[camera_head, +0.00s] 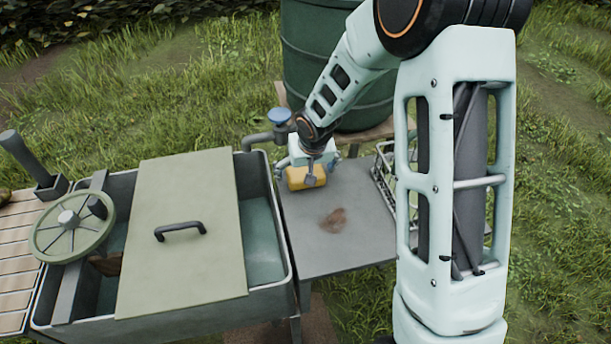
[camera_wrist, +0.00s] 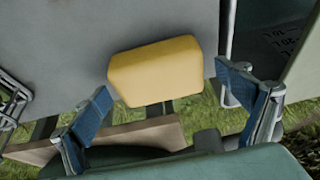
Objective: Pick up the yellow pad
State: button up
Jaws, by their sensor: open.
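The yellow pad (camera_head: 306,178) is a rounded yellow block on the grey side table (camera_head: 340,240), near its back edge. In the wrist view the pad (camera_wrist: 155,72) lies at the table edge, between and ahead of the two blue-padded fingers. My gripper (camera_head: 312,163) is at the pad, and partly hides it in the head view. In the wrist view my gripper (camera_wrist: 168,105) is open, with the fingers spread wider than the pad. I see no finger touching the pad.
A brown patch (camera_head: 334,220) lies on the table. A wire rack (camera_head: 384,172) stands at its right side. A basin with a pale green lid (camera_head: 185,240) and a handwheel (camera_head: 72,226) is on the left. A dark green barrel (camera_head: 338,85) stands behind.

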jog(key=shift+c, duration=0.7)
jog(key=c, duration=1.1)
jog(key=shift+r, duration=0.15)
jog(key=shift+r, duration=0.6)
jog(key=s+a+r, duration=0.1)
jog(key=r, duration=0.1)
jog(key=s+a+r, duration=0.1)
jog(key=r, duration=0.2)
jog(key=s+a+r, duration=0.1)
jog(key=r, duration=0.1)
jog(key=shift+s+r, duration=0.3)
jog(key=shift+s, duration=0.05)
jog(key=s+a+r, duration=0.1)
jog(key=s+a, duration=0.1)
jog(key=s+a+r, duration=0.1)
jog(key=s, duration=0.2)
jog(key=s+a+r, duration=0.2)
jog(key=shift+s+a+b, duration=0.2)
jog(key=shift+a+b, duration=0.1)
jog(key=shift+b, duration=0.1)
